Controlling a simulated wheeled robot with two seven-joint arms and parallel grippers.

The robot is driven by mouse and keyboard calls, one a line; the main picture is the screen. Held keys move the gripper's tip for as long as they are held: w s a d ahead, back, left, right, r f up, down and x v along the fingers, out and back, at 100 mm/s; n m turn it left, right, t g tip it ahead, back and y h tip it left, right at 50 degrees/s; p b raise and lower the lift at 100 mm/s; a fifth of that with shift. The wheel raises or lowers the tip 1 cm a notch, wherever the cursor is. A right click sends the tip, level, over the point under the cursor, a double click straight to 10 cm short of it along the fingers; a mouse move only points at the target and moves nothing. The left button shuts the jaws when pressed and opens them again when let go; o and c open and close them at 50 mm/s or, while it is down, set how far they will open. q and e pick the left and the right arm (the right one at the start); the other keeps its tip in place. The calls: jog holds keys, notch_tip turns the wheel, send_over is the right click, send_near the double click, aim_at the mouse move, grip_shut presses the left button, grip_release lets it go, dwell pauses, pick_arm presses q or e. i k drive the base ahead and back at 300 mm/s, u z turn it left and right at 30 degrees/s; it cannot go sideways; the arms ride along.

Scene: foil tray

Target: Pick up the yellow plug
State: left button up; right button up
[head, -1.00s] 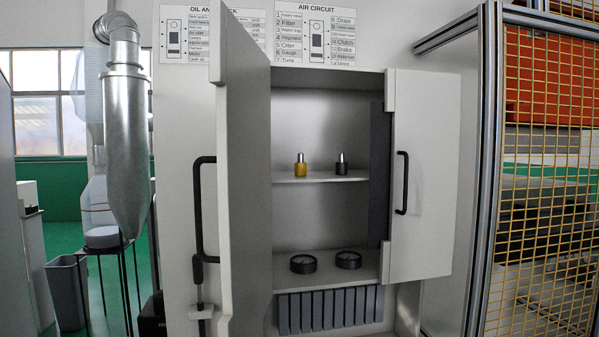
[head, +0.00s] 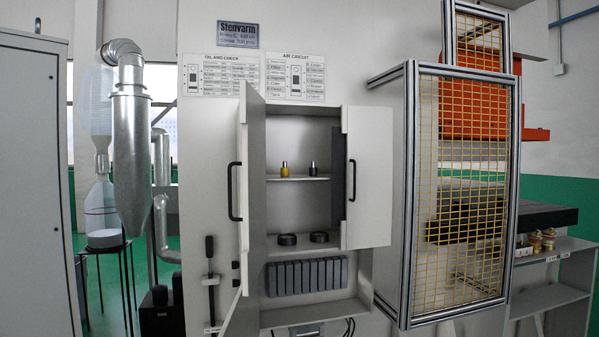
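The yellow plug (head: 284,171) stands upright on the upper shelf (head: 299,179) inside the open wall cabinet. It has a yellow base and a pale metal tip. A similar dark plug (head: 312,169) stands to its right on the same shelf. The cabinet's left door (head: 252,180) and right door (head: 368,180) both stand open. Neither of my grippers shows in the head view.
Two round black gauges (head: 287,240) sit on the shelf below, with a row of grey slots (head: 305,276) under them. A yellow mesh guard (head: 462,190) in a metal frame stands to the right. A metal duct (head: 131,150) stands to the left.

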aim_at(283, 171)
jog(key=z, duration=0.45)
jog(key=i, duration=1.7)
jog(key=u, duration=0.9)
